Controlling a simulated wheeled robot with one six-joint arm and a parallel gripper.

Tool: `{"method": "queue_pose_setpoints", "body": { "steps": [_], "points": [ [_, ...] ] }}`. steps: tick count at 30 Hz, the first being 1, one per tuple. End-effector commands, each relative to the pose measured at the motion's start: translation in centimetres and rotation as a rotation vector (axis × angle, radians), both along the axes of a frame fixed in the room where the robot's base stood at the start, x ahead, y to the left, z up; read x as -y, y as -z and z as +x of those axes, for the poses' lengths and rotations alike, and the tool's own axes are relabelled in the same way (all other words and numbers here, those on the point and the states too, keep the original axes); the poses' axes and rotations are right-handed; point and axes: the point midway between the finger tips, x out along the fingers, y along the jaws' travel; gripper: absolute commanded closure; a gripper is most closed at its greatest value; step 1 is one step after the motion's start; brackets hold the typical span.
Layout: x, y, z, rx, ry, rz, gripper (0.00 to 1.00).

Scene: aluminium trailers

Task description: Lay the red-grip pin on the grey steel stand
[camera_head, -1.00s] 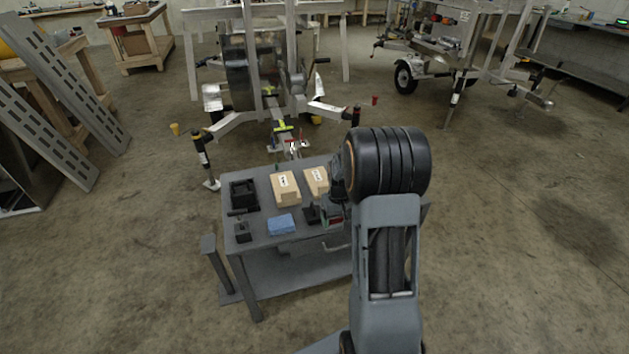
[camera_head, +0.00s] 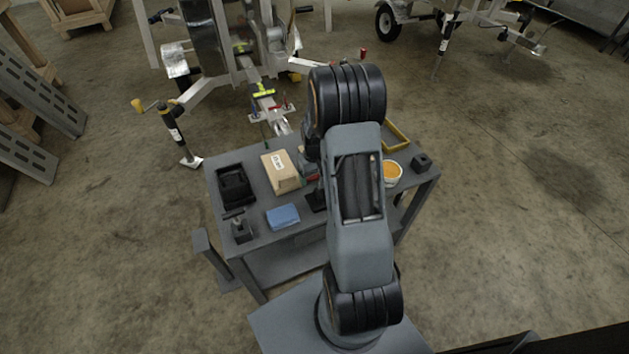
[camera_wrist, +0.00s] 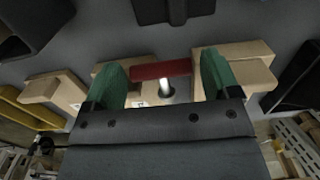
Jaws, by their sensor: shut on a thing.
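My gripper (camera_wrist: 162,78) has two green fingers, closed on the red-grip pin (camera_wrist: 160,70). The red grip lies crosswise between the fingers in the wrist view, with a short bright shaft below it. A wooden block shows behind the shaft; I cannot tell whether they touch. The grey steel stand (camera_head: 262,238) is a flat-topped bench with a lower shelf, in front of my base in the head view. My gripper is over its top. In the head view my arm hides most of the gripper and the middle right of the stand top.
On the stand are a black tray (camera_head: 235,186), a wooden block (camera_head: 281,172), a blue block (camera_head: 283,216), a small black holder (camera_head: 241,230), a yellow tray (camera_head: 398,136), an orange-filled bowl (camera_head: 391,171) and a dark cube (camera_head: 422,163). A trailer jack (camera_head: 172,130) stands behind left.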

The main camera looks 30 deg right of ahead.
Motion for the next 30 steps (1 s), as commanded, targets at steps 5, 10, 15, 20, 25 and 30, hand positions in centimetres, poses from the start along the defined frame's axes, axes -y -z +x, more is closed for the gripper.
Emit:
{"method": "queue_pose_setpoints", "body": {
  "steps": [5,10,15,20,25,30],
  "points": [
    [0.0,0.9,0.0,0.0,0.0,0.0,0.74],
    [-0.1,2.6,0.0,-0.002,-0.002,0.0,0.74],
    [-0.1,4.5,0.0,-0.001,-0.003,0.0,0.74],
    [-0.1,4.5,0.1,0.001,-0.003,-0.001,0.74],
    [-0.1,4.7,0.1,0.001,-0.003,0.0,0.74],
    [-0.1,4.8,0.1,0.001,-0.003,0.0,0.08]
  ]
}}
